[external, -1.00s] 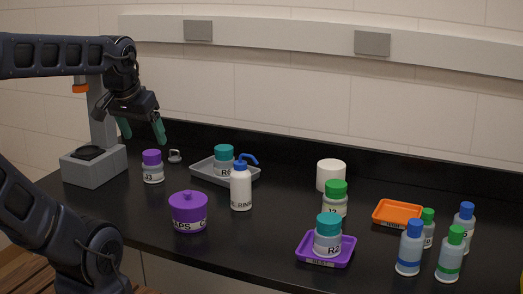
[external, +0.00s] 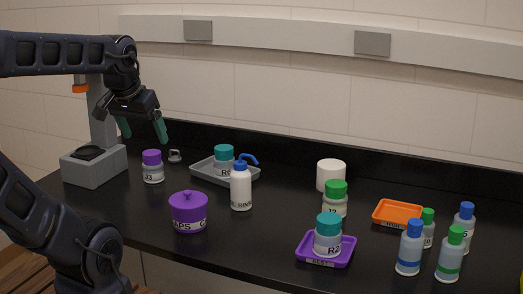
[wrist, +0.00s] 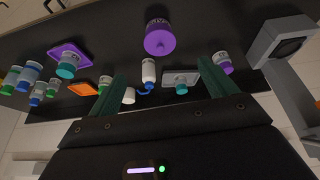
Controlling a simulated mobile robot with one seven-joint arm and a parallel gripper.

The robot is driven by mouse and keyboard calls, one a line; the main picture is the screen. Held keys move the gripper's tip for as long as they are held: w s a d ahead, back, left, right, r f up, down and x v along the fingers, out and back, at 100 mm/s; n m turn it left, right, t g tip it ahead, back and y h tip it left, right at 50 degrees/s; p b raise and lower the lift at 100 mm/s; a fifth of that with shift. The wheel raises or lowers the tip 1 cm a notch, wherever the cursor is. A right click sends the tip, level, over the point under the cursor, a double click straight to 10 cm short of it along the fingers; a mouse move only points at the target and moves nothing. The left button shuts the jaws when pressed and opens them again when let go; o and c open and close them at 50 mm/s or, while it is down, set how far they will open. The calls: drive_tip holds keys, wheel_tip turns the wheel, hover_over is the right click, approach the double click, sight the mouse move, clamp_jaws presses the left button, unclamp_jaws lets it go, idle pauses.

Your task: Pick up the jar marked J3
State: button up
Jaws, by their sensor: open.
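The jar marked J3 (external: 153,168) is a small clear jar with a purple lid and a white label. It stands upright on the black counter at the left, just right of the grey stand. In the wrist view a purple-lidded jar (wrist: 223,63) shows just beyond the right fingertip. My gripper (external: 143,130) is open, with green fingers pointing down, above and slightly left of the jar and apart from it. Both fingers also show in the wrist view (wrist: 162,78), with nothing held between them.
The grey stand (external: 95,168) rises close on the jar's left. A small metal ring-like item (external: 175,156) lies behind it. A grey tray (external: 245,180) with a teal-lidded jar, a wash bottle (external: 241,190) and a purple pot (external: 188,213) stand to the right.

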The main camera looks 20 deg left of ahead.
drive_tip(key=w+a+n+h, duration=0.1)
drive_tip(key=w+a+n, duration=0.2)
drive_tip(key=w+n, duration=0.65)
drive_tip(key=n+h, duration=0.1)
drive_tip(key=n, duration=1.9)
hover_over(155, 162)
drive_tip(key=s+a, duration=0.2)
drive_tip(key=a, duration=0.2)
wheel_tip(155, 162, down, 17)
drive_tip(key=shift+g, duration=0.4)
drive_tip(key=x, duration=0.5)
drive_tip(key=shift+w, duration=0.1)
drive_tip(key=shift+w+d+x, duration=0.1)
drive_tip(key=shift+w+x, duration=0.05)
drive_tip(key=shift+x, duration=1.2)
drive_tip(key=shift+w+d+x, duration=0.1)
drive_tip(key=shift+x, duration=1.25)
drive_tip(key=shift+r, duration=0.2)
drive_tip(key=c, duration=1.1)
drive_tip(key=shift+c, duration=0.2)
